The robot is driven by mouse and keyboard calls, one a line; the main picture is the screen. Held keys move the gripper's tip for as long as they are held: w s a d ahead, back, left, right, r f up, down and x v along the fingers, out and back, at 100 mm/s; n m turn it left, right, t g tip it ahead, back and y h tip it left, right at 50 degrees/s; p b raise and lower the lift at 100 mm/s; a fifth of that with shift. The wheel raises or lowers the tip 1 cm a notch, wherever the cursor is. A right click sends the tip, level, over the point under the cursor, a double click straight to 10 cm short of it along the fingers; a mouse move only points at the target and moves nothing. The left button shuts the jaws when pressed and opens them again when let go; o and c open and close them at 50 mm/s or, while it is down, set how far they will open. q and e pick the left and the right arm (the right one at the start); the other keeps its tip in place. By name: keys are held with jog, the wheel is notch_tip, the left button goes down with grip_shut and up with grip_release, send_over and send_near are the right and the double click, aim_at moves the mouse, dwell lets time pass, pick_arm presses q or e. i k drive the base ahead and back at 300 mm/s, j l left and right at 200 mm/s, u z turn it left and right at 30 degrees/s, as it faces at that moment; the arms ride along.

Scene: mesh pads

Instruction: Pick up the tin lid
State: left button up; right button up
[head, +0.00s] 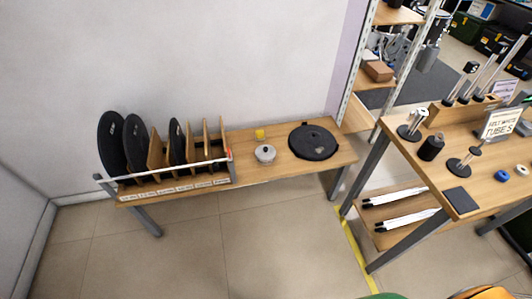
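A small round silver-grey tin (265,154) stands on the wooden bench by the wall, right of the rack. Its top looks like a lid with a small knob, but it is too small to tell whether the lid is separate. A small yellow object (260,134) stands just behind it. Neither of my grippers shows in the head view.
A rack (166,177) of upright black discs and wooden dividers fills the bench's left part. A flat black disc (313,141) lies to the right on the bench (243,174). A second table (423,163) with stands is at right. Floor in front is clear.

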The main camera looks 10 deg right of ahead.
aim_at(264, 152)
jog(key=i+l, duration=1.55)
jog(key=i+j+u, duration=0.05)
jog(key=i+j, duration=0.05)
